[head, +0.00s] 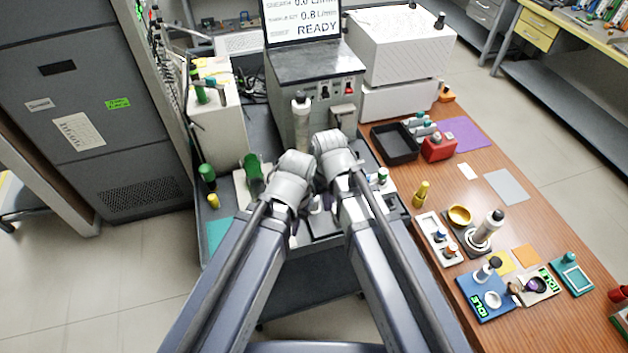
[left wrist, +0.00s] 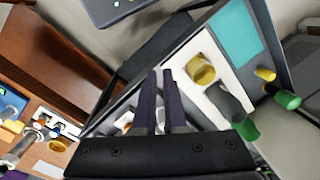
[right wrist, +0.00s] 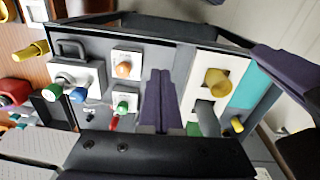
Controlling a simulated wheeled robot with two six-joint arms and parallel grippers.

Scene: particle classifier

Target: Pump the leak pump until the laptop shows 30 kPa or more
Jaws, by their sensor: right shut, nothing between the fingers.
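No kPa value shows. I cannot tell for sure which item is the leak pump. A green-handled fitting (head: 253,172) stands on a white panel on the cart, left of my wrists. My right gripper (right wrist: 159,72) is shut and empty over the cart panels. My left gripper (left wrist: 159,72) has a narrow gap between its fingers and holds nothing visible. In the head view my wrists hide most of both grippers.
A grey instrument box (head: 315,85) with a white black-capped cylinder (head: 301,115) before it stands behind my grippers. A grey cabinet (head: 90,110) is at the left. The wooden table (head: 440,195) at the right holds a black tray (head: 394,146) and several small fixtures.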

